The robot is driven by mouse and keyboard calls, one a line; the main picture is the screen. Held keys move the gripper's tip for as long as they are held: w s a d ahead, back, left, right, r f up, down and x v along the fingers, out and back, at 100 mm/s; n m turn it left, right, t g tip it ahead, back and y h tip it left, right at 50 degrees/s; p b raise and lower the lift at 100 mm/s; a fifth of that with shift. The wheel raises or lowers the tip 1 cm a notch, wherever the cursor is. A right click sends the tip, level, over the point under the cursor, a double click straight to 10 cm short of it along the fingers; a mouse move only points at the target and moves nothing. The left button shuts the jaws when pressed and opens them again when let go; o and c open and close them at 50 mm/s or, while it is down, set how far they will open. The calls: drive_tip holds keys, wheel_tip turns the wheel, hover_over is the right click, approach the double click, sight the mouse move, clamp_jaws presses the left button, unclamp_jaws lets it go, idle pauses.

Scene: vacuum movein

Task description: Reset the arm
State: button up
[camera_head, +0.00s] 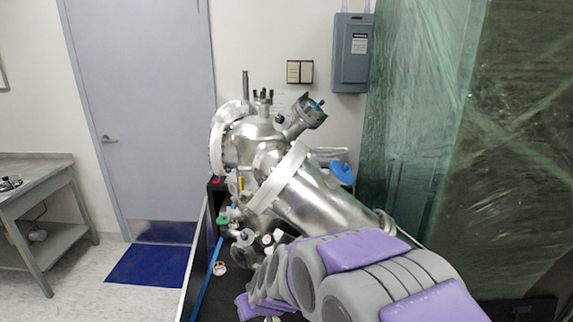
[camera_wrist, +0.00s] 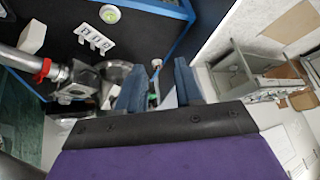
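My grey and purple arm (camera_head: 365,275) reaches across the lower right of the head view, in front of the steel vacuum chamber. Its end is low in that view, and the fingers cannot be made out there. In the wrist view my gripper (camera_wrist: 160,72) shows two blue-grey fingers standing apart, so it is open. Small white and green parts show in the gap; nothing appears clamped. The steel vacuum chamber (camera_head: 320,200) with flanges and ports stands behind and left of the arm.
The chamber stands on a black-topped bench (camera_head: 203,285) with small valves and fittings. Green plastic sheeting (camera_head: 415,120) hangs at right. A grey side table (camera_head: 45,195), a door (camera_head: 150,110) and a blue mat (camera_head: 150,270) are at left. Floor between table and bench looks clear.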

drive_tip(key=s+d+r+m+g+h, duration=0.1)
drive_tip(key=s+d+r+m+g, duration=0.1)
drive_tip(key=s+d, duration=0.5)
drive_tip(key=s+d+r+m+g+h, duration=0.1)
drive_tip(key=s+d+r+g, duration=0.1)
drive_tip(key=s+d, duration=0.6)
drive_tip(key=s+d+r+m+g+h, duration=0.2)
drive_tip(key=s+d, duration=0.5)
drive_tip(key=s, duration=0.9)
drive_tip(key=shift+s+d+r+m+g, duration=0.25)
drive_tip(key=shift+s+r+m+g, duration=0.1)
drive_tip(key=shift+r, duration=0.15)
drive_tip(key=shift+o, duration=0.5)
